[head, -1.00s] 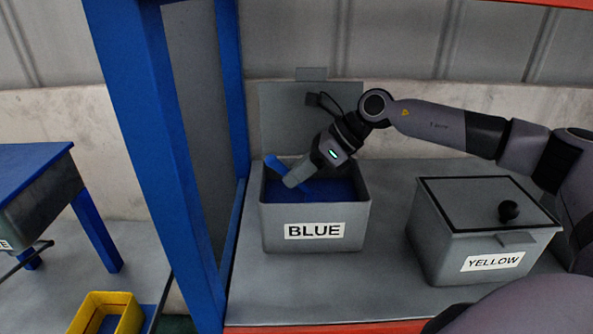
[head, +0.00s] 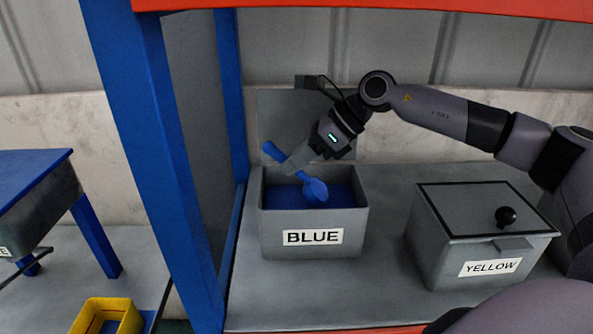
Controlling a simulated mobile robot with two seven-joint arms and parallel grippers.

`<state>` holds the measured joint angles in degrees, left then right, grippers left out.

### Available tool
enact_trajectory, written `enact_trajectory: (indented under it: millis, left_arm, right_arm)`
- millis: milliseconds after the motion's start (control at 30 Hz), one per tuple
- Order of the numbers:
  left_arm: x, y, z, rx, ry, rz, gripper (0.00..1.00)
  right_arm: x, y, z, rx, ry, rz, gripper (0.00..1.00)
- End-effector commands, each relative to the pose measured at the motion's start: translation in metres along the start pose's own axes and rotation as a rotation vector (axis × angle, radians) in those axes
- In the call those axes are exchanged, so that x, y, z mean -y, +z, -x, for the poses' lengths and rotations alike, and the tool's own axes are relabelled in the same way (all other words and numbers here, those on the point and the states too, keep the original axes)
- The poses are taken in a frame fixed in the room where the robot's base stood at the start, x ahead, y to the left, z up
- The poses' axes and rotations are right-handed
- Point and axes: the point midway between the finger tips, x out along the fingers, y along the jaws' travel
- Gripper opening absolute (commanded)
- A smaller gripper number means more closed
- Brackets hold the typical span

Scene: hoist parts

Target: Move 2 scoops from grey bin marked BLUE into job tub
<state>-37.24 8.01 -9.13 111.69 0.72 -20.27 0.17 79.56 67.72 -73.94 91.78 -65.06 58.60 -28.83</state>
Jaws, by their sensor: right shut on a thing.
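The grey bin marked BLUE (head: 312,248) stands on the shelf with its lid raised at the back. Blue material (head: 345,196) lies inside it. My right gripper (head: 292,166) is shut on a blue scoop (head: 315,190), whose handle end sticks out to the upper left. The scoop's bowl is over the bin opening, near the front wall; whether it holds material I cannot tell. My left gripper is out of view.
A closed grey bin marked YELLOW (head: 490,250) with a black knob stands to the right. A blue upright post (head: 165,170) stands between the shelf and the yellow tub. An orange beam (head: 400,8) crosses above. A blue-topped table (head: 30,175) is at far left.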

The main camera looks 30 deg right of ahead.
Motion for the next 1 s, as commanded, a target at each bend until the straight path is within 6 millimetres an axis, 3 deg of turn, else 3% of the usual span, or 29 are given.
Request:
enact_trajectory:
  millis: [500,1000]
  left_arm:
    - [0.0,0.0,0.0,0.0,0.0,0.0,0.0]
    - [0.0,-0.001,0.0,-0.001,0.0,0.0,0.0]
  right_arm:
    - [-0.008,0.042,0.04,0.003,-0.002,0.001,0.0]
    - [-0.01,0.048,0.047,0.001,-0.001,-0.001,0.0]
